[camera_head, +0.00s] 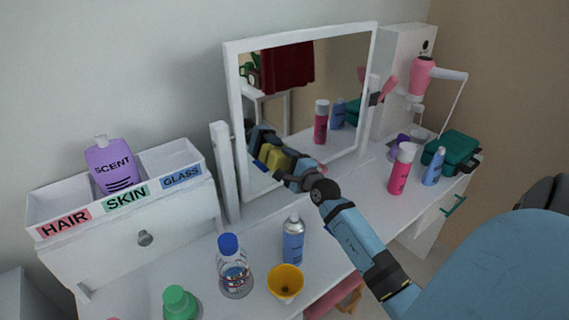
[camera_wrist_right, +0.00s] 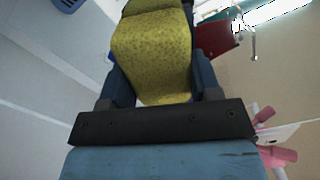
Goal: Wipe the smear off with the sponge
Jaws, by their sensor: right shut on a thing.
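The framed mirror (camera_head: 232,82) stands tilted on the white dressing table. My right arm reaches across the table to the lower left of its glass. My right gripper (camera_head: 268,164) is shut on the yellow sponge (camera_head: 276,157), which is at or very near the glass; I cannot tell whether it touches. In the right wrist view the speckled yellow sponge (camera_wrist_right: 155,55) sits between the two blue fingers of the gripper (camera_wrist_right: 153,80). I cannot make out a smear; the arm and its reflection cover part of the glass. My left gripper is not in view.
A spray can (camera_head: 293,240), a clear blue-capped bottle (camera_head: 234,267), a yellow cup (camera_head: 285,283) and a green-capped bottle (camera_head: 180,303) stand in front. A pink bottle (camera_head: 402,170) and blue bottle (camera_head: 434,167) stand right.

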